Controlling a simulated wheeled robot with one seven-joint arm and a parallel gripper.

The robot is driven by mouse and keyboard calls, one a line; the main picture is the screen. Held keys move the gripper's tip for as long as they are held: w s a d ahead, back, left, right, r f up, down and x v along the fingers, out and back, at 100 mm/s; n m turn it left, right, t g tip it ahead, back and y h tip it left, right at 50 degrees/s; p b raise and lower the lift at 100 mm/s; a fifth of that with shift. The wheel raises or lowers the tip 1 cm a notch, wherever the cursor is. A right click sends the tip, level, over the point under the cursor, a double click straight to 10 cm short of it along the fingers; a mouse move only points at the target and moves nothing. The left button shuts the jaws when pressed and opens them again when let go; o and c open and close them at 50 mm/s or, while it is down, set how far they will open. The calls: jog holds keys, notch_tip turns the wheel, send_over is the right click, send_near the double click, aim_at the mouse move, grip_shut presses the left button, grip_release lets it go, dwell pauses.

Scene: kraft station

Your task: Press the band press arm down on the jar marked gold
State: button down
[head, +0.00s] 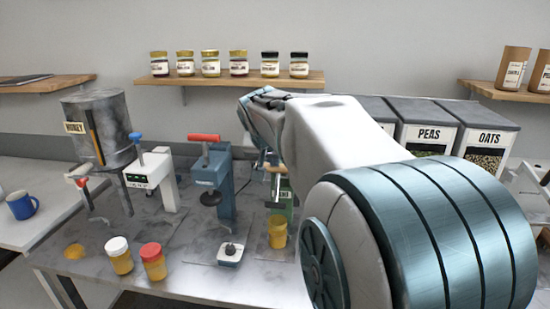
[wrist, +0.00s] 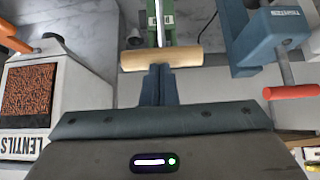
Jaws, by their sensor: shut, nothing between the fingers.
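The green press (head: 283,197) stands at the back middle of the table, partly behind my arm in the head view. Its wooden crossbar handle (wrist: 161,58) lies crosswise just beyond my fingertips in the wrist view. The green body of the press (wrist: 168,32) shows past the handle. A yellow-gold jar (head: 277,232) stands at the foot of this press; I cannot read any marking on it. My gripper (wrist: 160,70) is shut and empty, its fingertips close to the middle of the handle. I cannot tell whether they touch it.
A blue press (head: 222,180) with a red handle (head: 204,138) stands close to the left. A white press (head: 160,180) and a honey tank (head: 100,125) are further left. White-lidded (head: 119,255) and red-lidded (head: 153,261) jars stand in front. A lentils bin (wrist: 55,95) shows in the wrist view.

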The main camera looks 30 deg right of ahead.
jog(key=shift+s+f, duration=0.1)
jog(key=shift+f, duration=0.1)
jog(key=s+a+f+t+h+b, duration=0.1)
jog(key=f+b, duration=0.7)
jog(key=b, duration=1)
jog(key=s+a+f+t+h+b, duration=0.2)
jog(key=f+b, duration=0.6)
jog(key=b, duration=1.1)
jog(key=s+t, duration=0.1)
jog(key=t, duration=0.1)
jog(key=shift+s+t+h, duration=0.15)
jog(key=shift+t+h, duration=0.15)
jog(key=shift+h, duration=0.1)
jog(key=shift+r, duration=0.15)
dwell(0.5)
jog(key=s+a+r+p, duration=0.1)
jog(key=s+r+p, duration=0.1)
jog(key=r, duration=0.4)
jog(key=s+a+r+p, duration=0.2)
jog(key=r+p, duration=0.1)
jog(key=r, duration=0.2)
jog(key=shift+s+a+r, duration=0.15)
jog(key=shift+s+r, duration=0.1)
jog(key=shift+r, duration=0.15)
